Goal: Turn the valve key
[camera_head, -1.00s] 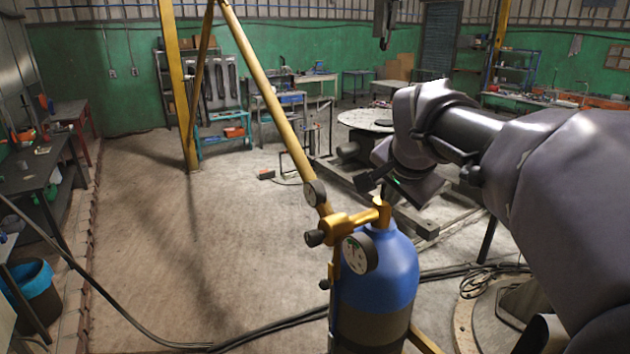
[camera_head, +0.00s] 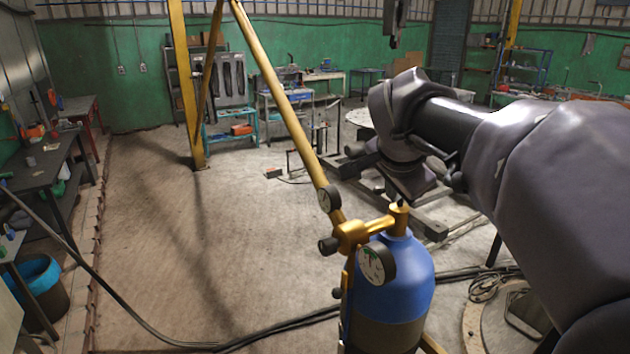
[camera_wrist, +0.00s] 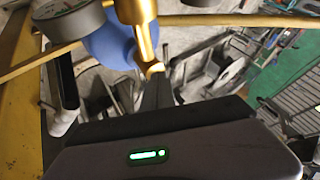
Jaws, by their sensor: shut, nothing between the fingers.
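A blue gas cylinder (camera_head: 405,272) stands upright in front of me in the head view. A brass valve fitting (camera_head: 370,231) with dial gauges sits on top of it. The brass upright at its right end (camera_head: 398,219) shows as a brass stem (camera_wrist: 146,38) in the wrist view. No separate valve key can be clearly made out. My gripper (camera_head: 402,201) is directly above this upright, pointing down. In the wrist view my gripper (camera_wrist: 156,82) is shut and empty, with its tip close to the end of the brass stem. I cannot tell whether they touch.
A yellow slanted pole (camera_head: 285,105) rises behind the fitting. Black cables (camera_head: 275,326) cross the floor at the cylinder's base. A workbench (camera_head: 52,160) and a blue-lined bin (camera_head: 38,285) stand at the left. The floor left of the cylinder is open.

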